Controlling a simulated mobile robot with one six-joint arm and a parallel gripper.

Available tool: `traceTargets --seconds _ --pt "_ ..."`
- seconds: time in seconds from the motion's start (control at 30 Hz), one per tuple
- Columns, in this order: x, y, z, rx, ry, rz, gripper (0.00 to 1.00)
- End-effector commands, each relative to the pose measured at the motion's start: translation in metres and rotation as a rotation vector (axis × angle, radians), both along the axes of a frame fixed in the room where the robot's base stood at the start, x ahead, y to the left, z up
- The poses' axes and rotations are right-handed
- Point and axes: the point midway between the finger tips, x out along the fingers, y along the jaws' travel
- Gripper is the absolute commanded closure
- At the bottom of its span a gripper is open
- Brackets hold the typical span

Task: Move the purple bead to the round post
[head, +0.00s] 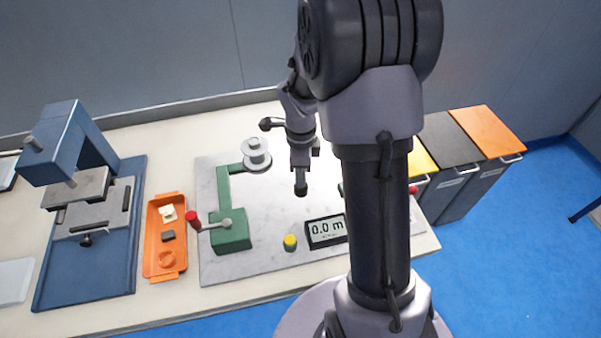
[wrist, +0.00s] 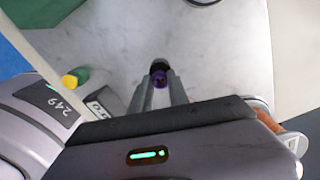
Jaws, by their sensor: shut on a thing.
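The purple bead (wrist: 159,79) shows between the fingertips of my gripper (wrist: 160,85) in the wrist view, and the gripper is shut on it. A dark round spot lies just beyond the bead; I cannot tell what it is. In the head view my gripper (head: 300,188) points down over the middle of the pale marbled board (head: 275,215), and the bead cannot be made out there. I cannot pick out the round post for certain; my arm hides part of the board's right side.
A grey spool (head: 256,156) stands at the board's back left, by a green block with a red-knobbed lever (head: 230,232). An orange tray (head: 151,235) and blue press (head: 85,240) stand left.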

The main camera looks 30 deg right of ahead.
Motion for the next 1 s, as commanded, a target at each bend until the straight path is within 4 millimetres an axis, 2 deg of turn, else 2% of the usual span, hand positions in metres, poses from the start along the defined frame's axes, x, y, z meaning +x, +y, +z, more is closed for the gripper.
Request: traceTargets --seconds 0.67,0.7,0.8,1.0 --pt "0.0 0.0 -0.022 0.0 0.0 0.0 1.0" --pt "0.0 0.0 -0.02 0.0 0.0 0.0 0.71" --pt "0.0 0.0 -0.02 0.0 0.0 0.0 0.54" --pt "0.0 0.0 -0.02 0.0 0.0 0.0 0.54"
